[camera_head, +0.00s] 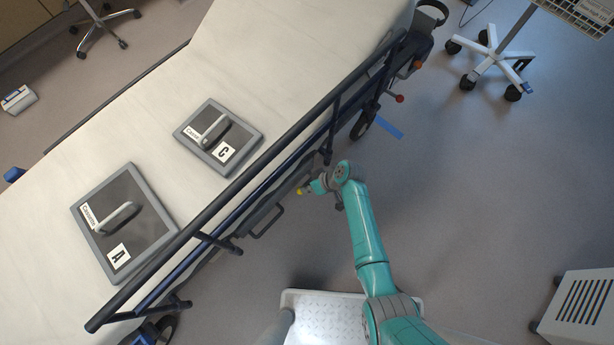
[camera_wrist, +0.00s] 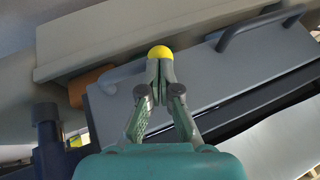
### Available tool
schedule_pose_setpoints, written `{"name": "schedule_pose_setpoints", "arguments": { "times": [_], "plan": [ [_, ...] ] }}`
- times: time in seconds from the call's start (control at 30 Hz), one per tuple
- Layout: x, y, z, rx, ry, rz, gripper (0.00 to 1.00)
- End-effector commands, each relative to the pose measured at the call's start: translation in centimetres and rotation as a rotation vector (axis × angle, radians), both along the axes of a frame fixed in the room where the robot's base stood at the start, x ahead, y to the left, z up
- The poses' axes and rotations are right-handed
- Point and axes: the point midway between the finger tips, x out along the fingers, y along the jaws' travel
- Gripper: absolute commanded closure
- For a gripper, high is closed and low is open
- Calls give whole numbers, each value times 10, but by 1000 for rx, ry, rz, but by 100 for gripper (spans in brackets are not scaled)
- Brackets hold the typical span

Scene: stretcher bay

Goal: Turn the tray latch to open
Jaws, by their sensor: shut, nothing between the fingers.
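A yellow ball knob (camera_wrist: 161,52), which looks like the end of the tray latch, shows in the wrist view right at my fingertips. A pale rounded bar (camera_wrist: 122,76) lies to its left, partly hidden behind my finger. The grey tray (camera_wrist: 235,68) has a dark bar handle (camera_wrist: 262,24) to the right of the knob. My gripper (camera_wrist: 160,74) is shut and empty, its tips at or just short of the knob; contact cannot be told. In the head view my gripper (camera_head: 309,188) is beside the stretcher's side, at the small yellow knob (camera_head: 299,191).
The stretcher's dark side rail (camera_head: 250,178) runs above the tray. Cassettes C (camera_head: 248,133) and A (camera_head: 160,205) lie on the mattress (camera_head: 270,50). An orange part (camera_wrist: 88,88) is left of the pale bar. Open floor (camera_head: 480,190) lies to the right.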

Motion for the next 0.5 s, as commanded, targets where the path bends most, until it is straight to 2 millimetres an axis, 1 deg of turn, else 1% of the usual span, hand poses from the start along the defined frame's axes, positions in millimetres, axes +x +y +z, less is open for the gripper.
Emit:
{"name": "schedule_pose_setpoints", "arguments": {
  "times": [0.33, 0.5],
  "plan": [
    [-1, 0, 0, -5, -5, 1, 100],
    [-2, 1, -2, -27, -36, 1, 100]
  ]
}}
